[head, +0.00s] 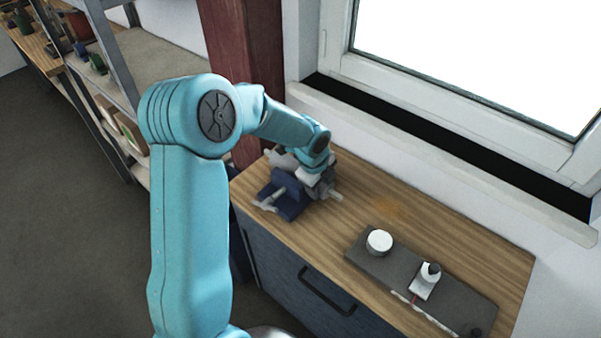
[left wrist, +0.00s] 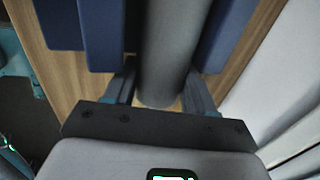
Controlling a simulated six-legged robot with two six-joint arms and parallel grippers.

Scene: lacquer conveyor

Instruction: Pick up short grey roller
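In the left wrist view a thick grey roller (left wrist: 166,50) runs down the middle, with its near end close to the gripper's palm. My left gripper (left wrist: 162,84) has one finger on each side of the roller. Narrow strips of wood show beside the roller's near end; whether the fingertips touch it is not clear. Blue blocks (left wrist: 98,35) flank the roller. In the head view my left gripper (head: 318,186) is low over the bench at a blue holder (head: 287,190). A light grey bar sticks out on either side there. My right gripper is not in view.
A window sill (head: 440,160) and wall bound the back. A dark red post (head: 246,75) stands behind my arm. Shelves are at left.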

